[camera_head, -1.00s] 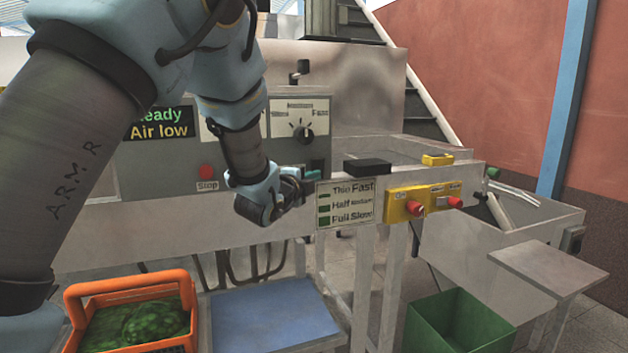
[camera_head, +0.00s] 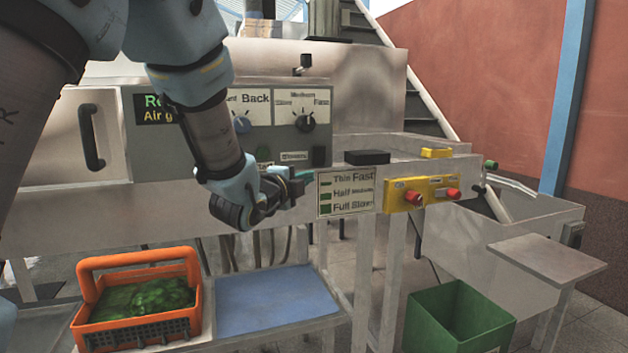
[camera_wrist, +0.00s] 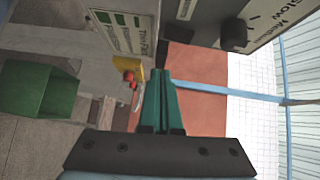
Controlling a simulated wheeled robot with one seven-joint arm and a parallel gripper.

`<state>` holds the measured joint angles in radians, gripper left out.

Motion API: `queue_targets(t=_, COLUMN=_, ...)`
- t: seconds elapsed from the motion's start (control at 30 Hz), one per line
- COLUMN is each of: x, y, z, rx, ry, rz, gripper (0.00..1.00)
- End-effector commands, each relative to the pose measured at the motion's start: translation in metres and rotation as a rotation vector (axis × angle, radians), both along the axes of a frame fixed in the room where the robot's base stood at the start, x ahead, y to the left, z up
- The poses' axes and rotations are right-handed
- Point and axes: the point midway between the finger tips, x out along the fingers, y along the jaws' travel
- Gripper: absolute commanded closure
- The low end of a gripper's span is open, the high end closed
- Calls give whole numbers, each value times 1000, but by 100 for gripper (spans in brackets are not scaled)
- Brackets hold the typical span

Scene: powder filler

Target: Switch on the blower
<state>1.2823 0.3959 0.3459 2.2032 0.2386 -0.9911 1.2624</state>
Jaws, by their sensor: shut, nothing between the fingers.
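My gripper (camera_head: 300,180) is shut and empty, in front of the lower right part of the grey control panel (camera_head: 220,153). In the wrist view its green fingers (camera_wrist: 162,103) lie together. I cannot tell which control belongs to the blower. My arm hides part of the panel.
A sign with Thin, Half and Full lines (camera_head: 346,192) hangs right of my gripper. A yellow box with red buttons (camera_head: 421,193) is farther right. An orange basket (camera_head: 140,333), blue board (camera_head: 265,299) and green bin (camera_head: 458,318) are below.

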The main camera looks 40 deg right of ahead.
Motion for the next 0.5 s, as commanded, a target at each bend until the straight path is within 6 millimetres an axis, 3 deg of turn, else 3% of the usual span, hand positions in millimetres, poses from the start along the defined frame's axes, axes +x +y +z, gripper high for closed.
queue_targets(t=0.2, x=-8, y=20, z=-3, rx=-1, ry=0, rz=1, gripper=100)
queue_targets(t=0.5, x=-10, y=22, z=-2, rx=-1, ry=1, rz=0, gripper=100)
